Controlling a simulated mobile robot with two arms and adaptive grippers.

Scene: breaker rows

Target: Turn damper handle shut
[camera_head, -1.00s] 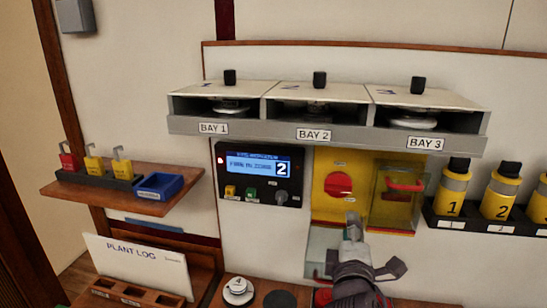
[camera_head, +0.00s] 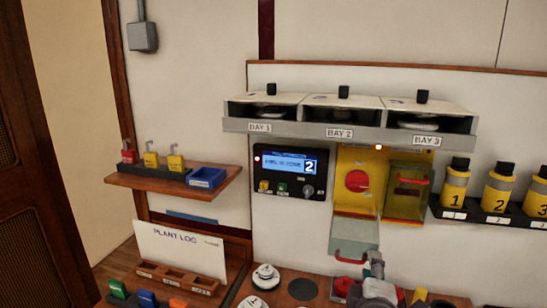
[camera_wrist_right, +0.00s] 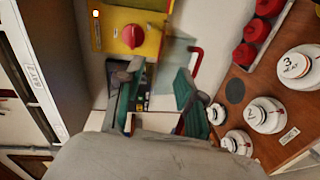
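A yellow panel (camera_head: 344,157) on the wall carries a round red knob (camera_head: 357,181), which also shows in the wrist view (camera_wrist_right: 133,36). A clear flap (camera_head: 352,230) hangs open below it, with a red handle (camera_head: 350,259) along its lower edge. To the right, a yellow-tinted clear cover (camera_head: 405,205) has a red bar (camera_head: 413,180) across it. I cannot tell which red part is the damper handle. My right gripper (camera_head: 375,262) is below the panel, near the flap's lower edge. In the wrist view its fingers (camera_wrist_right: 157,74) are apart and empty. My left gripper is out of view.
A grey shelf (camera_head: 300,130) with three bays juts out above. A dark display box (camera_head: 291,170) is left of the panel. Yellow bottles (camera_head: 499,190) stand in a rack at right. A wooden counter (camera_head: 262,291) with white knobs (camera_head: 264,276) lies below.

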